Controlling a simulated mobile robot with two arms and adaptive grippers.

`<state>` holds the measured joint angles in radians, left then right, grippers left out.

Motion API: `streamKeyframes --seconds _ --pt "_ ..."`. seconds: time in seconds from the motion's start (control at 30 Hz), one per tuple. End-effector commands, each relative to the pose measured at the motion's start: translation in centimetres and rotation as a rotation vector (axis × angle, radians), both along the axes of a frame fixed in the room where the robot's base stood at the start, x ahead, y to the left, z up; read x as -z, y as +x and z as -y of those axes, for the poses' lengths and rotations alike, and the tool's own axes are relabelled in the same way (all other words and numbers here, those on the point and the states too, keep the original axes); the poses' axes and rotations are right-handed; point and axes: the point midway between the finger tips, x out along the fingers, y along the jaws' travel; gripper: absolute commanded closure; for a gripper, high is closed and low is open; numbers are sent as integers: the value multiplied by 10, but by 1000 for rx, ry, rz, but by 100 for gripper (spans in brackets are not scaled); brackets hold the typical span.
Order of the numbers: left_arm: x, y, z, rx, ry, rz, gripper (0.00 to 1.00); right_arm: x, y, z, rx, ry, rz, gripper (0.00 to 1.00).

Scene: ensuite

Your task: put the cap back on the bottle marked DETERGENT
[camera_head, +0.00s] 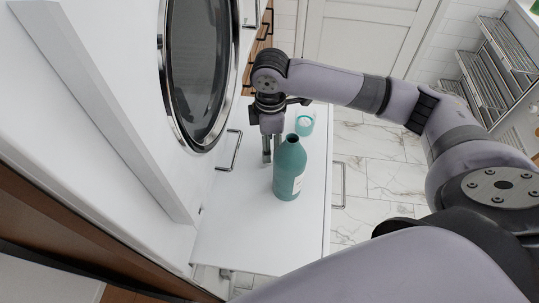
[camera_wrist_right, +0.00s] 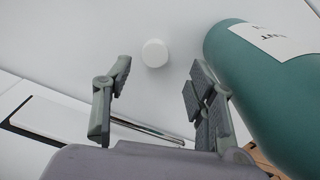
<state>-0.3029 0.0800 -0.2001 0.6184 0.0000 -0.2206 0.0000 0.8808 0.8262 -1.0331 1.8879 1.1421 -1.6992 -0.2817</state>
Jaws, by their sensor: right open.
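A teal bottle (camera_head: 289,170) stands upright and uncapped on the white surface in the head view, its dark mouth open. Its side (camera_wrist_right: 262,80) fills the right of the right wrist view, with a white label partly showing letters that look like "NT". A small round white cap (camera_wrist_right: 155,53) lies on the white surface in the wrist view, beyond the fingertips and left of the bottle. I cannot make it out in the head view. My right gripper (camera_head: 267,156) points down just left of the bottle. Its fingers (camera_wrist_right: 160,88) are apart and empty. My left gripper is out of view.
A teal-and-white container (camera_head: 304,122) stands behind the bottle. The white surface (camera_head: 240,230) is clear in front. A white wall panel with a round dark door (camera_head: 197,65) rises at left. Metal handles (camera_head: 233,150) stick out nearby. Wire shelves (camera_head: 490,75) stand far right.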

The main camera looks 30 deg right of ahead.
Motion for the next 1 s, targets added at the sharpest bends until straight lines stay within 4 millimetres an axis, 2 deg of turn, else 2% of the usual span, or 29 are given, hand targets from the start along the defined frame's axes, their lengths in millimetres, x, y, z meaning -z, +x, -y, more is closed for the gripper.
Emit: streamKeyframes --seconds 0.3,0.6,0.7,1.0 --pt "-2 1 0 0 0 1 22 3 1 0 0 0 -1 48" --pt "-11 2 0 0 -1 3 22 45 5 3 0 -1 -3 48" --pt "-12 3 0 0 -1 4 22 51 5 3 -1 0 0 48" --pt "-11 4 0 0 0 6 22 52 5 3 -1 0 1 48"
